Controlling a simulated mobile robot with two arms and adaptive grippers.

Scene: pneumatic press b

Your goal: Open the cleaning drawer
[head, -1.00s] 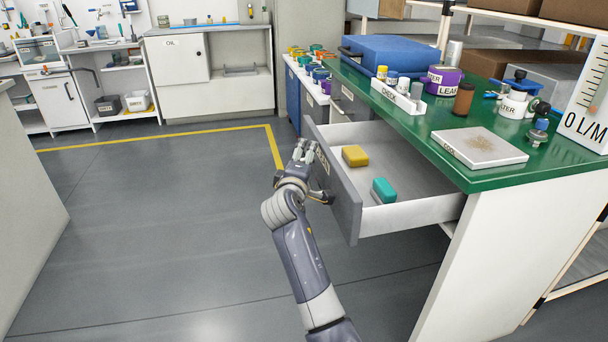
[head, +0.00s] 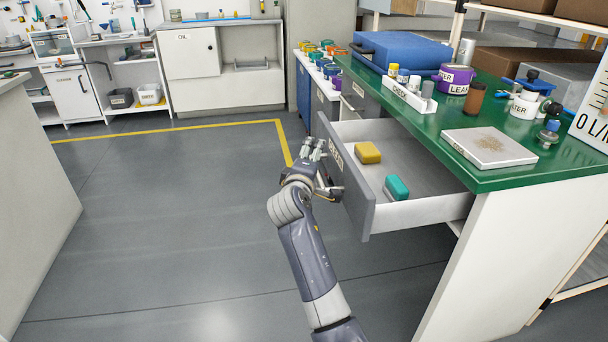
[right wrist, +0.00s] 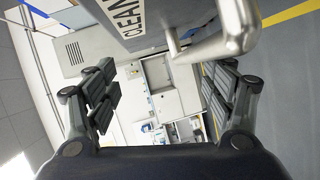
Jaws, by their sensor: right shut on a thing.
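The cleaning drawer (head: 360,205) stands pulled out from under the green-topped bench in the head view. Its grey front carries a label, partly legible as "CLEAN" (right wrist: 125,16) in the right wrist view. A yellow sponge (head: 367,153) and a teal sponge (head: 397,187) lie inside. The handle shows at the upper right of the right wrist view, by one finger; the exact contact is hard to see. My left gripper is out of view.
The green bench top (head: 440,120) holds a blue case (head: 400,50), a white "CHECK" rack (head: 408,98), a purple container (head: 455,78) and a flat plate (head: 488,147). Clear grey floor (head: 180,220) lies left of the drawer, with a white cabinet (head: 30,190) at the far left.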

